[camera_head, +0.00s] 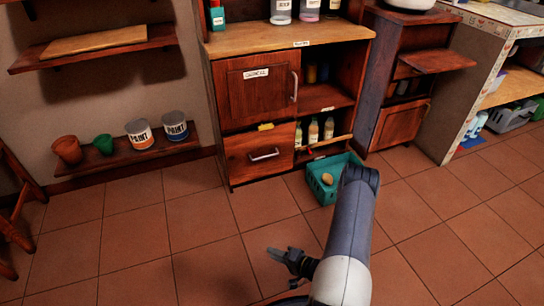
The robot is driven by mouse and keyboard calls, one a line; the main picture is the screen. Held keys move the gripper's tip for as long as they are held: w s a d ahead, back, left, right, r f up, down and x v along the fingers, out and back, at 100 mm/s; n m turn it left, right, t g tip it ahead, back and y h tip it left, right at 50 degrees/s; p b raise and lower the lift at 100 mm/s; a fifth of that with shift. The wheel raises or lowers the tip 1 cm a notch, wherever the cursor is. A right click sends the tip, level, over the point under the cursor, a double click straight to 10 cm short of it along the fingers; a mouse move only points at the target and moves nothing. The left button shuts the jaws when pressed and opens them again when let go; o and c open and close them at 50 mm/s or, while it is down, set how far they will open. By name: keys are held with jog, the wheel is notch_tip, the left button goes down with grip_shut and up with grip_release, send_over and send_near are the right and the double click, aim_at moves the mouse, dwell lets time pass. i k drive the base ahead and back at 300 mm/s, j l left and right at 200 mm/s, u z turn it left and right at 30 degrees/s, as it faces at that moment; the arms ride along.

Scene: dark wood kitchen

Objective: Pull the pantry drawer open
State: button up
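The wooden cabinet (228,104) stands against the back wall. A drawer (240,160) sits at its lower left, below a labelled door (250,98). The drawer front looks flush with the cabinet and has a horizontal metal handle (264,155). I cannot read the small labels well enough to tell which one says pantry. My gripper (279,267) is low in front of the cabinet, well short of the handle, with its fingers pointing left. Its fingers look spread apart, with nothing between them.
A teal crate (322,196) with a yellowish item in it stands on the floor right of the drawer. Bottles (313,132) stand on the open shelf beside it. Pots and paint tins (139,134) sit on a low shelf at left. The tiled floor before the drawer is clear.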

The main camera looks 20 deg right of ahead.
aim_at(250, 154)
jog(key=i+z, duration=0.15)
jog(key=z, duration=0.2)
jog(key=i+j+z, duration=0.15)
jog(key=z, duration=0.2)
jog(key=i+j+z, duration=0.1)
jog(key=z, duration=0.2)
jog(key=i+j+z, duration=0.1)
jog(key=i+j, duration=0.25)
jog(key=i+j+z, duration=0.1)
jog(key=i+j, duration=0.25)
jog(key=j, duration=0.15)
jog(key=i+j+z, duration=0.1)
jog(key=i+j, duration=0.2)
jog(key=j, duration=0.15)
